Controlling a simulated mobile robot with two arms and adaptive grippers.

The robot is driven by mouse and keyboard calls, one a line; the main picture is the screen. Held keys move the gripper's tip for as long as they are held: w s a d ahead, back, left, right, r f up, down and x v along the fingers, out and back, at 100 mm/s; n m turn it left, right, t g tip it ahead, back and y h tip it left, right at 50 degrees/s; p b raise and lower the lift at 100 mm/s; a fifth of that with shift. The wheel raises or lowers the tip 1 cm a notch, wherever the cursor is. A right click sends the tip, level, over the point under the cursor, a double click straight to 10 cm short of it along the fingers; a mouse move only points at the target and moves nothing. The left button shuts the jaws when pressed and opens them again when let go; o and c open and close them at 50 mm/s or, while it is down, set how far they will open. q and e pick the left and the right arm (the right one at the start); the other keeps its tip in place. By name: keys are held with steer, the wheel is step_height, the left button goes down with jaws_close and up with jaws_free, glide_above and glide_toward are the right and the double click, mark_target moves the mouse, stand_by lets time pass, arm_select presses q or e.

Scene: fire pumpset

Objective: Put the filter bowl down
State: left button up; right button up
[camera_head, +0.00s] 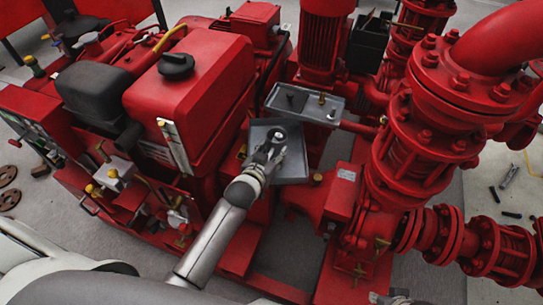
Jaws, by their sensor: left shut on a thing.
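My left gripper (273,145) reaches in from the bottom left and is over the square grey tray (293,167) in the middle of the machine. It is shut on a small, pale, round-topped piece (279,136), which looks like the filter bowl. The fingers cover most of the bowl. I cannot tell whether the bowl touches the tray floor or is held just above it. My right gripper cannot be made out.
Behind is a second grey tray (331,111) with a dark piece and a small brass piece. A red tank with a black cap (176,65) stands left; large red flanged pipes (425,125) stand right. Loose tools (508,177) lie on the floor at far right.

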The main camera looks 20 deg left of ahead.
arm_select(q)
steer(key=shift+f, duration=0.1)
arm_select(e)
steer(key=shift+r, duration=0.35)
arm_select(q)
steer(key=shift+f, duration=0.1)
steer(key=o, duration=1)
steer(key=shift+f, duration=0.1)
steer(key=shift+o, duration=0.2)
arm_select(e)
steer(key=shift+r, duration=0.15)
arm_select(q)
steer(key=shift+s+r, duration=0.1)
steer(key=shift+r, duration=0.1)
steer(key=p+v, duration=0.3)
steer(key=v, duration=0.8)
steer(key=shift+s, duration=0.4)
arm_select(e)
step_height(320, 180, down, 11)
steer(key=s, duration=0.1)
steer(key=shift+r+g, duration=0.2)
steer(key=shift+g, duration=0.1)
arm_select(q)
steer(key=shift+r, duration=0.1)
